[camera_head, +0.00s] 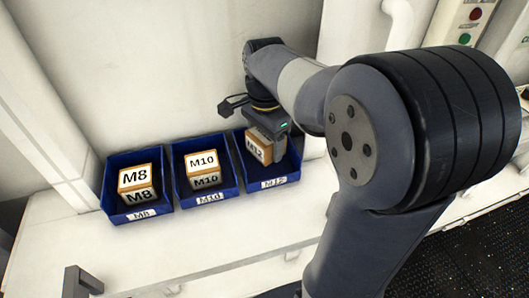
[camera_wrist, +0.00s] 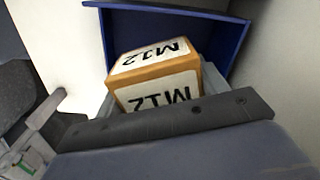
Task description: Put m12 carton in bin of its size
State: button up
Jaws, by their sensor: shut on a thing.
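The M12 carton (camera_head: 256,150), brown with white labels, is between the jaws of my gripper (camera_head: 272,143). It is inside or just over the blue bin labelled M12 (camera_head: 273,182), the rightmost of the row. In the wrist view the carton (camera_wrist: 155,77) sits tilted in front of the blue bin wall (camera_wrist: 228,33). My gripper (camera_wrist: 160,105) is shut on it. I cannot tell whether the carton touches the bin floor. Part of the carton is hidden by my gripper.
The bin labelled M8 (camera_head: 141,216) holds an M8 carton (camera_head: 136,187), and the bin labelled M10 (camera_head: 209,198) holds an M10 carton (camera_head: 203,169). The bins stand side by side on a white ledge (camera_head: 170,255) against a wall.

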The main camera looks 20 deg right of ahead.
jog(key=shift+f, duration=2.15)
jog(key=shift+f, duration=0.2)
jog(key=o, duration=1.2)
jog(key=shift+c, duration=0.2)
jog(key=shift+r, duration=0.1)
notch_tip(320, 180, up, 12)
jog(key=shift+r, duration=0.15)
